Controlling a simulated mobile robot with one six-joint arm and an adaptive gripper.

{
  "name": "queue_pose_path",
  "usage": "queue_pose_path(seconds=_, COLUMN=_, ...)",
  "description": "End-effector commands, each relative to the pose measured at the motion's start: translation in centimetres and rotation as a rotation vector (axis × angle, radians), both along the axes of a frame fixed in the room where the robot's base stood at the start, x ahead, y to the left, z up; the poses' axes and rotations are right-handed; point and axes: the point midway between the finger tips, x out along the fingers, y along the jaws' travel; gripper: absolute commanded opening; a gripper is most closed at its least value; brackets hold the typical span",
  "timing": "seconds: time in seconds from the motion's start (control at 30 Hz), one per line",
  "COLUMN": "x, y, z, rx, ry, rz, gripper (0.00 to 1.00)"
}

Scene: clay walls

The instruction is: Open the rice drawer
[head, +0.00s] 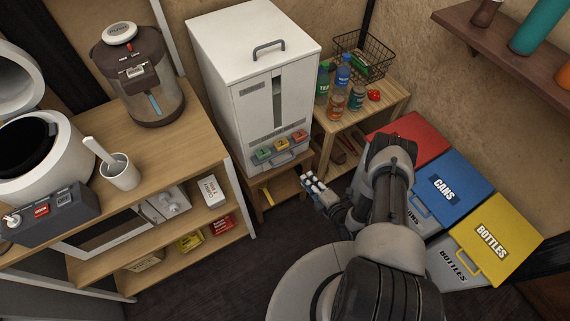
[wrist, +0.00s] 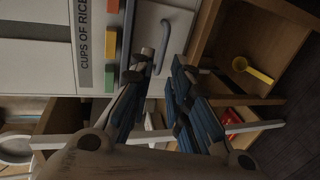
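The white rice dispenser (head: 228,75) stands against the wall with three coloured buttons (head: 281,146) low on its front. The rice drawer (head: 290,163) is below the buttons and looks shut, with a grey handle (head: 284,158). In the wrist view the dispenser appears turned sideways, and the drawer handle (wrist: 163,46) shows just beyond my fingertips. My gripper (head: 312,182) is in front of and a little right of the drawer. Its two blue-padded fingers (wrist: 160,72) are apart with nothing between them. I cannot tell whether a fingertip touches the handle.
A yellow scoop (head: 267,193) lies on the shelf under the dispenser. Bottles and a wire basket (head: 362,57) stand on a small wooden table (head: 389,105) to the right. Recycling bins (head: 455,187) are beside my arm. A wooden shelf unit (head: 186,141) stands left.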

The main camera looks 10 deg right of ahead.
Motion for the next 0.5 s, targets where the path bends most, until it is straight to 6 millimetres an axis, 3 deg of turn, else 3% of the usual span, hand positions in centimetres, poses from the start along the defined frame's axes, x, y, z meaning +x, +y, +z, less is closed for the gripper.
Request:
queue_pose_path(seconds=0.1, x=-2.3, y=1.1, z=-1.3, rx=0.004, ry=-0.047, rz=-0.002, gripper=0.17)
queue_pose_path(seconds=0.2, x=-2.9, y=1.5, z=-1.5, rx=0.003, ry=-0.067, rz=-0.002, gripper=0.17)
queue_pose_path(seconds=0.37, x=-1.7, y=2.0, z=-1.9, rx=0.000, ry=-0.074, rz=0.003, gripper=0.17)
queue_pose_path(seconds=0.5, x=0.8, y=2.9, z=-2.5, rx=0.001, ry=-0.074, rz=0.005, gripper=0.17)
